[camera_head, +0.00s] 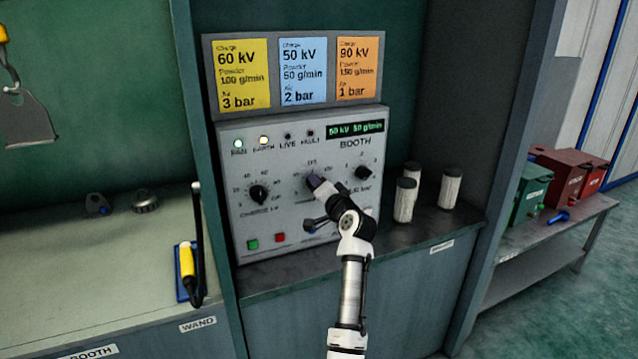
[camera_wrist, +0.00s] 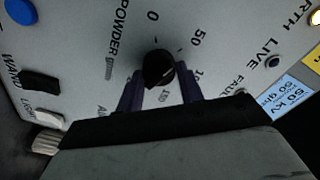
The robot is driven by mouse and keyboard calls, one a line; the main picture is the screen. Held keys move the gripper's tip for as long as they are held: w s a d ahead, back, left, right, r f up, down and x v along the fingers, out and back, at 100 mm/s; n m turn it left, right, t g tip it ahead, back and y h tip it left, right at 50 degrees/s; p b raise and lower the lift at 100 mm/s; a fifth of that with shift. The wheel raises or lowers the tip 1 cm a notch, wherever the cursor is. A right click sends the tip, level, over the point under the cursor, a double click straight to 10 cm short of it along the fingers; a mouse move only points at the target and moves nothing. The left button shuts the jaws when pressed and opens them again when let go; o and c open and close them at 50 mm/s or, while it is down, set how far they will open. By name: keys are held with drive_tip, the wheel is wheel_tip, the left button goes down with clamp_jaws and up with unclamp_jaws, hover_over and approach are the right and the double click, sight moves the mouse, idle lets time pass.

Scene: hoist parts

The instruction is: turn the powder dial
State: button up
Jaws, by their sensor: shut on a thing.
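The grey booth control panel (camera_head: 290,225) stands upright on a shelf, with a small green readout (camera_head: 355,130) near its top right. In the wrist view the black powder dial (camera_wrist: 158,66) sits between the two dark fingers of my gripper (camera_wrist: 160,80), with the word POWDER and scale marks around it. My gripper (camera_head: 318,184) is shut on the dial, one finger on each side. In the head view the gripper largely hides the dial. The charge dial (camera_head: 258,194) is to the left and the air dial (camera_head: 362,172) to the right.
Yellow, blue and orange setting cards (camera_head: 303,70) are above the panel. White cylinders (camera_head: 405,200) stand right of it. A wand (camera_head: 188,265) with a yellow part is at the left. Red and green boxes (camera_head: 568,170) sit on a bench at the right.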

drive_tip(key=shift+m, duration=0.6)
drive_tip(key=o, duration=1)
drive_tip(key=b+v, duration=0.3)
drive_tip(key=v, duration=1)
drive_tip(key=shift+s+d, duration=0.2)
drive_tip(key=shift+s, duration=0.2)
